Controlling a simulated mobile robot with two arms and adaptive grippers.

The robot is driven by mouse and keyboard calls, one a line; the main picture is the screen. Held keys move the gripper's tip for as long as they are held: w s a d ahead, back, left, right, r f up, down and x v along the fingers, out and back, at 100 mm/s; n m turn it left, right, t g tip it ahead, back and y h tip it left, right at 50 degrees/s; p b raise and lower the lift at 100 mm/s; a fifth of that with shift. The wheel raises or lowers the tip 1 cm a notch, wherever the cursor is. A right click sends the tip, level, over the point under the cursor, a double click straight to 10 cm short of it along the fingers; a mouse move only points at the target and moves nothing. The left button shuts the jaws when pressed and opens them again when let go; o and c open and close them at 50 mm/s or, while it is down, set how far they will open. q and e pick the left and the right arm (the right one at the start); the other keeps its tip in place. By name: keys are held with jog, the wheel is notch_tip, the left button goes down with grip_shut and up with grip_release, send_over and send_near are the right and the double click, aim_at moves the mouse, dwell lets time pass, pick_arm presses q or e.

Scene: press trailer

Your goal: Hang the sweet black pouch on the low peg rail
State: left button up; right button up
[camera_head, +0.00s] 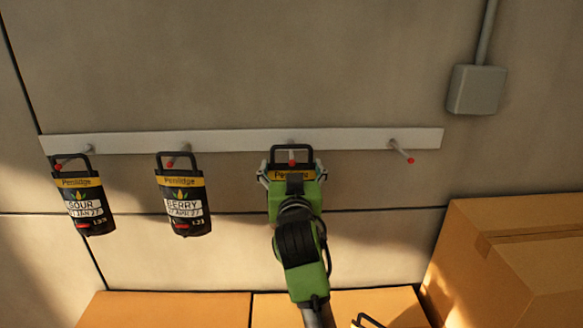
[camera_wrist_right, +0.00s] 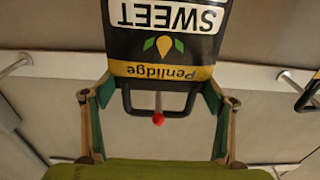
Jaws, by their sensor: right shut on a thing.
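The black pouch (camera_head: 294,175) with a yellow "Penlidge" band is at the third peg from the left of the pale peg rail (camera_head: 240,140). In the right wrist view the pouch (camera_wrist_right: 165,45) reads "SWEET". My right gripper (camera_head: 291,178) is shut on its sides, just below the handle; its fingers also show in the wrist view (camera_wrist_right: 158,95). The red tip of the peg (camera_head: 291,162) shows inside the black handle loop (camera_head: 291,150), so the loop appears to be around the peg. Most of the pouch is hidden behind my gripper in the head view. My left gripper is out of view.
A "SOUR" pouch (camera_head: 84,203) and a "BERRY" pouch (camera_head: 181,203) hang on the two left pegs. The rightmost peg (camera_head: 402,151) is bare. Cardboard boxes (camera_head: 165,308) stand below and at right (camera_head: 520,245). A grey wall box (camera_head: 476,90) is upper right.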

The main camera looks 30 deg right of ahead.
jog(key=shift+w+d+f+b, duration=0.25)
jog(key=shift+w+f+b, duration=0.15)
jog(key=shift+f+b, duration=0.1)
dwell(0.8)
dwell(0.4)
jog(key=o, duration=2.2)
jog(key=shift+s+a, duration=0.1)
